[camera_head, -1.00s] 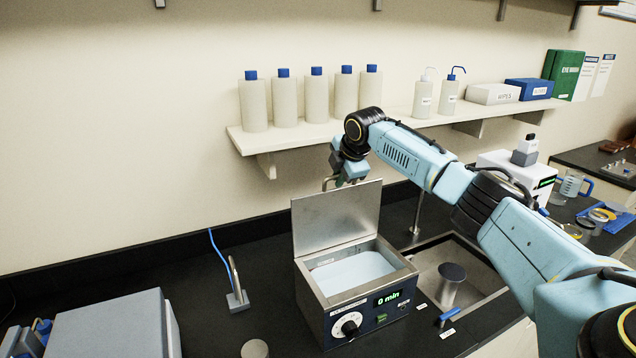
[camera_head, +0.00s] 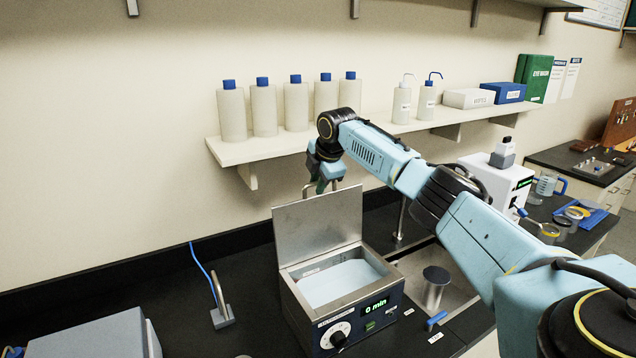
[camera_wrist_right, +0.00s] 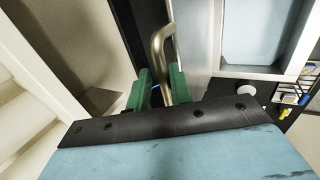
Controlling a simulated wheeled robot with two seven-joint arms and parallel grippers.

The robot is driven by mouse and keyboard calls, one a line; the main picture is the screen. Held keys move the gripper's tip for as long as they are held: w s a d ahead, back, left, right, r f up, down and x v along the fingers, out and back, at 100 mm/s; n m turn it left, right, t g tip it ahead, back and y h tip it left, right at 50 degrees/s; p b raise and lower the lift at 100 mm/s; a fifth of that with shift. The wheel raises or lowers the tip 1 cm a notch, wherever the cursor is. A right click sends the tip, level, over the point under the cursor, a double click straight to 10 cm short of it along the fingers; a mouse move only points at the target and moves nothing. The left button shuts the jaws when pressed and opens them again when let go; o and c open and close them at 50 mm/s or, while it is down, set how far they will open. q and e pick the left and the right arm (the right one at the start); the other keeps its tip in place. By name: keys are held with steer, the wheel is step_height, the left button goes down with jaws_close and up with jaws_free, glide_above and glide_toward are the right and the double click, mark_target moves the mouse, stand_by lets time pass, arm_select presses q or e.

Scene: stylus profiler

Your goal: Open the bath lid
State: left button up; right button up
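The bath (camera_head: 340,290) is a metal box with a dial and a green "0 min" display, its basin of pale blue liquid uncovered. Its lid (camera_head: 318,230) stands up, roughly vertical, at the rear edge. The bent metal lid handle (camera_wrist_right: 158,45) shows in the right wrist view. My right gripper (camera_head: 322,184) is at the top of the raised lid, by the handle. In the wrist view its green fingers (camera_wrist_right: 160,84) are apart, with a gap between them. The handle runs by the right finger; contact is unclear. My left gripper is out of view.
A shelf (camera_head: 270,150) with several bottles runs along the wall behind the lid. A sink (camera_head: 405,268) with a metal cylinder (camera_head: 436,287) is right of the bath. A hooked metal stand (camera_head: 221,315) and a grey box (camera_head: 95,340) are to the left.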

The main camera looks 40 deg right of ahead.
steer(key=shift+s+f, duration=0.15)
steer(key=shift+f, duration=0.05)
steer(key=b+v, duration=0.2)
steer(key=v, duration=1.1)
steer(key=shift+r, duration=0.35)
steer(key=shift+a, duration=0.1)
